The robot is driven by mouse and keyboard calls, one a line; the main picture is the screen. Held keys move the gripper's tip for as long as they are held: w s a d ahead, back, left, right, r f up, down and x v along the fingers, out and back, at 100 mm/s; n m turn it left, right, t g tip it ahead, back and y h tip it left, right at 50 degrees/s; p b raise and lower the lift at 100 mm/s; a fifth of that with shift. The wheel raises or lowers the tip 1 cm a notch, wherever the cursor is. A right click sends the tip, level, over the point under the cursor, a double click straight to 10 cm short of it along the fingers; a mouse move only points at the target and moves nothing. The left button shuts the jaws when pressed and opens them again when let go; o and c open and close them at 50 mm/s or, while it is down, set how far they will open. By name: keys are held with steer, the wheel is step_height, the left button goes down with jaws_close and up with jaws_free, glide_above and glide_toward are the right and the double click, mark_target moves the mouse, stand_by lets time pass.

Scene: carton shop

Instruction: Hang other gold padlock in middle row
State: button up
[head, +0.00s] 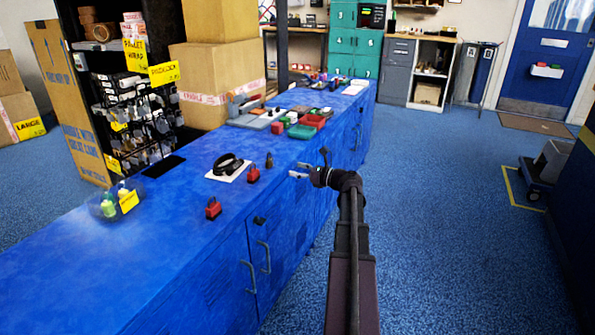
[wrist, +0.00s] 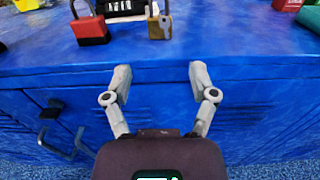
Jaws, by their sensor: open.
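A gold padlock (wrist: 160,24) stands upright on the blue counter in the wrist view, near the front edge. In the head view it is a small brownish padlock (head: 269,161). My gripper (wrist: 160,78) is open and empty in front of the counter's edge, with the gold padlock beyond its fingertips and apart from them. In the head view my gripper (head: 299,170) is at the counter's right side. A black display rack (head: 135,125) with rows of hanging goods stands at the back left; single padlocks on its rows are too small to tell.
A red padlock (wrist: 90,28) stands left of the gold one; another red padlock (head: 213,208) stands nearer in the head view.

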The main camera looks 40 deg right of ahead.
mark_target(271, 163)
steer(key=shift+x, duration=4.8)
steer(key=c, duration=0.9)
steer(key=shift+s+r+p, duration=0.15)
steer(key=shift+r+p, duration=0.9)
steer(key=shift+s, duration=0.1)
steer(key=v, duration=0.8)
steer(key=shift+s+d, duration=0.15)
